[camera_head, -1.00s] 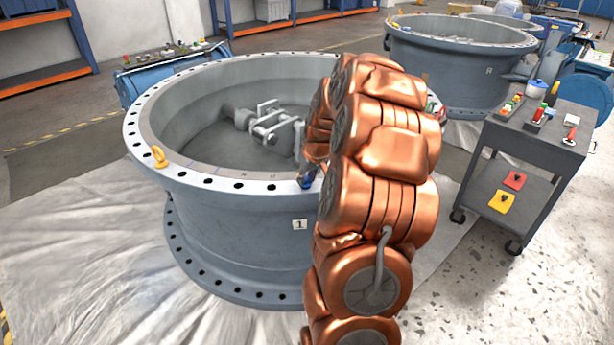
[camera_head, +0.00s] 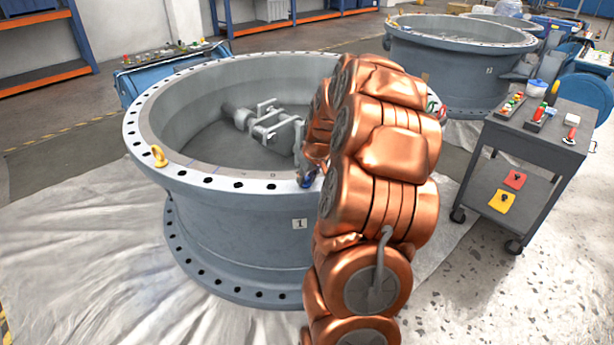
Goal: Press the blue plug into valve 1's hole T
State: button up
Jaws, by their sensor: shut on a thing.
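Valve 1 (camera_head: 235,225) is the large grey flanged ring in front of me, with a white "1" tag on its side. My copper arm reaches over the right part of its near rim. My gripper (camera_head: 308,174) is shut on the blue plug (camera_head: 308,183) and points down at the near rim flange. Only a little blue shows at the fingertips. The plug is at or just above the flange; I cannot tell whether it touches or is in a hole. Hole T cannot be made out; the rim marks are too small to read, and my arm hides part of the rim.
A yellow lifting eye (camera_head: 158,156) stands on the left rim. A grey cart (camera_head: 540,145) with coloured plugs and tools stands at the right. Valve 2 (camera_head: 455,75) is behind. A blue bench (camera_head: 170,75) is at the back left. Pale sheeting covers the floor around valve 1.

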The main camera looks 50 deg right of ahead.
jog(key=shift+f, duration=0.3)
jog(key=o, duration=0.9)
jog(key=o, duration=0.5)
jog(key=shift+c, duration=0.2)
jog(key=shift+r, duration=0.25)
jog(key=shift+r+p, duration=0.7)
jog(key=shift+r, duration=2.1)
